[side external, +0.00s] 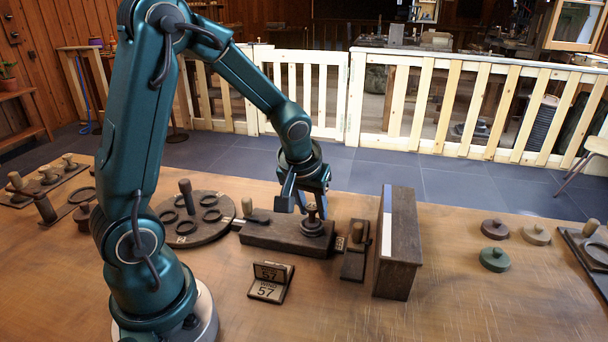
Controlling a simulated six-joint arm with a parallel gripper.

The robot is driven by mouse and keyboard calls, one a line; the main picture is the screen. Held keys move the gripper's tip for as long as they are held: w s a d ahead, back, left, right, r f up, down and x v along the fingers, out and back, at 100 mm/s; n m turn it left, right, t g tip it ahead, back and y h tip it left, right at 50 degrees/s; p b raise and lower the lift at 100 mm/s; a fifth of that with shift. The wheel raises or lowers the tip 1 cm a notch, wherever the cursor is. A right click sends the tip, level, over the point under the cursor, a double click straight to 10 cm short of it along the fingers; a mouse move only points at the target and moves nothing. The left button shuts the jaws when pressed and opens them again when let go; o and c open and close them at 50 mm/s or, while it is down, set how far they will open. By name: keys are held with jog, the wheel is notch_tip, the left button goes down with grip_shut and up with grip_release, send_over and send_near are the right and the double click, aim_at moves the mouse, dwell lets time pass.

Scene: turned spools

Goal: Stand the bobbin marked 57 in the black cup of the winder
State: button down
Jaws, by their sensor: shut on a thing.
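The winder (268,234) is a long dark wooden block at mid table. A round dark seat (317,231), which may be its cup, sits at its right end; its inside cannot be made out. My gripper (308,203) points down over that end and is shut on a small dark bobbin (312,213). The bobbin looks upright, directly above or in the seat; I cannot tell whether it touches. Its number cannot be read. A small folded sign (268,290) in front of the winder shows 57.
A round board (222,232) with several rings and a post stands left of the winder. A small stand (352,264) and a tall dark box (400,265) stand to its right. Several lidded discs (495,260) lie further right. The front right table is clear.

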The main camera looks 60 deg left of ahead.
jog(key=shift+f, duration=0.25)
dwell(0.3)
dwell(0.4)
jog(key=shift+c, duration=2.4)
grip_release()
jog(key=shift+r, duration=4.3)
